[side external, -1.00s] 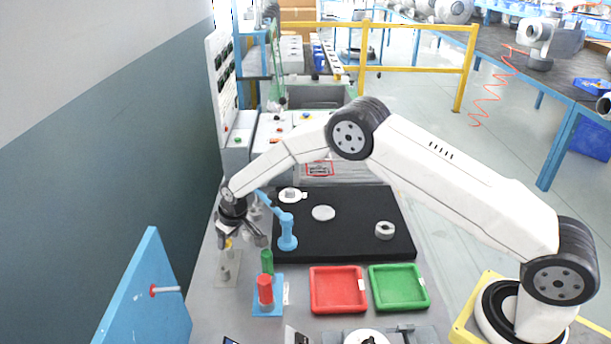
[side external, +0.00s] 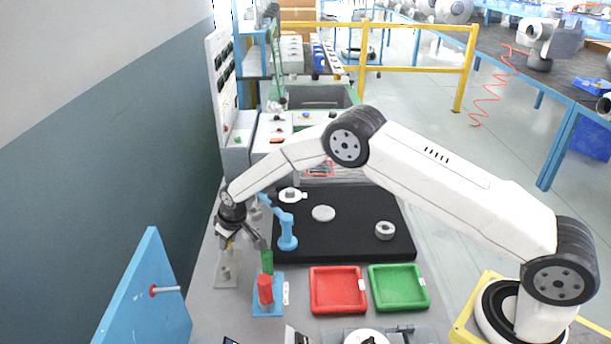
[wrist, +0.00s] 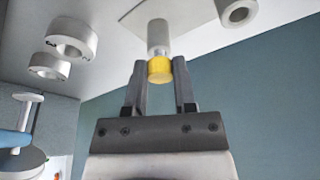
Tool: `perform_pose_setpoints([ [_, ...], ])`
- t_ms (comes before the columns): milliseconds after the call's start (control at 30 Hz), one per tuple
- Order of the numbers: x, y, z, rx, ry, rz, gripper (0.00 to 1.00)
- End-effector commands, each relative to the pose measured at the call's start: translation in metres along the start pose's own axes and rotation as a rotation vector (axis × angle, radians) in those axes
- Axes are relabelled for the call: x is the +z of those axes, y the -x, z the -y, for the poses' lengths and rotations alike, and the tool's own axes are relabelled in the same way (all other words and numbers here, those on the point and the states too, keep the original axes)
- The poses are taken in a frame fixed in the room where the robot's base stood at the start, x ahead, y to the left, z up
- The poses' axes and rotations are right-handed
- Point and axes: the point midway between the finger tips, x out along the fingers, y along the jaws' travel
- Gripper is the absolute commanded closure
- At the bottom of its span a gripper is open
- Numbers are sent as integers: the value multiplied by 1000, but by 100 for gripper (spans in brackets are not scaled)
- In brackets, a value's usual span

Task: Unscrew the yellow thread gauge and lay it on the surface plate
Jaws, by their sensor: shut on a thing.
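The yellow thread gauge (wrist: 160,70) sits between my two fingertips in the wrist view, and my gripper (wrist: 160,82) is shut on it. A short silver neck joins the gauge to a grey post (wrist: 158,35) on a pale base plate, in line with it. In the side view my gripper (side external: 240,240) points down at the left of the bench, above the small grey stand (side external: 226,276); only a bit of yellow shows under it. How far the thread is engaged cannot be seen. The black plate (side external: 345,250), perhaps the surface plate, lies to the right.
The black plate carries a light disc (side external: 323,213), a grey ring (side external: 385,230) and a blue stand (side external: 287,235). Red and green pegs stand on a blue base (side external: 268,308) close by. Red (side external: 338,290) and green (side external: 399,288) trays lie in front. The plate's middle is mostly clear.

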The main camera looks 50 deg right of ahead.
Motion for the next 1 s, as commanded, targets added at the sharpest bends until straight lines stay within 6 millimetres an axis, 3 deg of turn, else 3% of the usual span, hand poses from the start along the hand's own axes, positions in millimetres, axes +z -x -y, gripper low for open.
perform_pose_setpoints([
  [1000, 0, 0, 2, -151, 479, 1, 100],
])
